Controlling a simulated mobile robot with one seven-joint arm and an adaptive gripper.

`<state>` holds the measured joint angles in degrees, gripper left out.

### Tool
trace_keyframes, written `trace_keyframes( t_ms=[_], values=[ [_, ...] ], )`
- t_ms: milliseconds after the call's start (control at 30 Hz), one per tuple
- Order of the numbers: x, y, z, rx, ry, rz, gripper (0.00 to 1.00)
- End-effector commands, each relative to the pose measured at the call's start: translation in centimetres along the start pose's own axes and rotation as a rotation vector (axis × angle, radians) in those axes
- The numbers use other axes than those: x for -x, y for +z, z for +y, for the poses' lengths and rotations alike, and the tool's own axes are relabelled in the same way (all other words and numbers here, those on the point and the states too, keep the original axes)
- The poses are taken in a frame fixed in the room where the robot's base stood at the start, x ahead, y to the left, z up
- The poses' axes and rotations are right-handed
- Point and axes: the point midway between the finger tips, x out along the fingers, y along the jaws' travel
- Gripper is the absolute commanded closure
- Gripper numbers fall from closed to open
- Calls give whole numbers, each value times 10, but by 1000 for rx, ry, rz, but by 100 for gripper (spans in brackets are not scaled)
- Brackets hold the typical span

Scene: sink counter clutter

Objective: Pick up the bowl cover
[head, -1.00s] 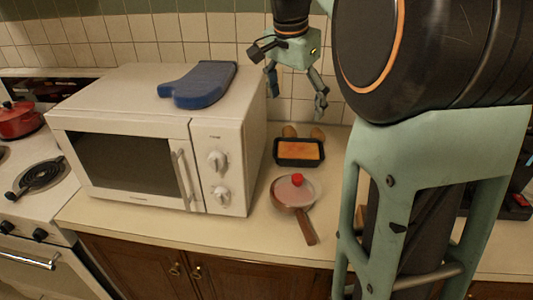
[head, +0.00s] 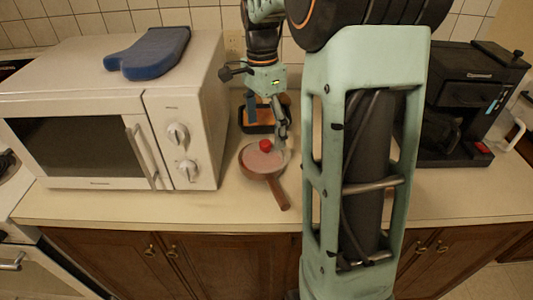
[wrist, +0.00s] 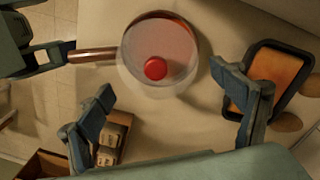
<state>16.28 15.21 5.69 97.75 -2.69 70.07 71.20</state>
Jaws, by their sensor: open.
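The bowl cover, a clear round lid with a red knob, rests on a reddish-brown pan with a long handle. In the head view, the bowl cover (head: 258,159) is on the counter right of the microwave. In the wrist view, the bowl cover (wrist: 150,78) is near the top centre, its knob between and just beyond my fingertips. My gripper (head: 266,118) is open and empty, pointing down above the counter beside the cover. In the wrist view, my gripper (wrist: 162,84) shows its two fingers spread apart. I see no contact with the cover; the exact height gap is unclear.
A dark tray with orange contents (wrist: 270,82) lies close beside one finger, with brown roundish items nearby. The microwave (head: 105,115) carries a blue mitt (head: 150,52). A black coffee maker (head: 465,105) stands right. Small boxes (wrist: 110,142) show lower left in the wrist view.

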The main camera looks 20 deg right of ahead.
Motion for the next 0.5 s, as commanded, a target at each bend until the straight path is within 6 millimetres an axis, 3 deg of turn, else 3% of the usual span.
trace_keyframes(
  t_ms=[233,500],
  values=[
    [-37,2,6,0,4,-1,14],
    [-45,1,5,0,1,1,14]
  ],
)
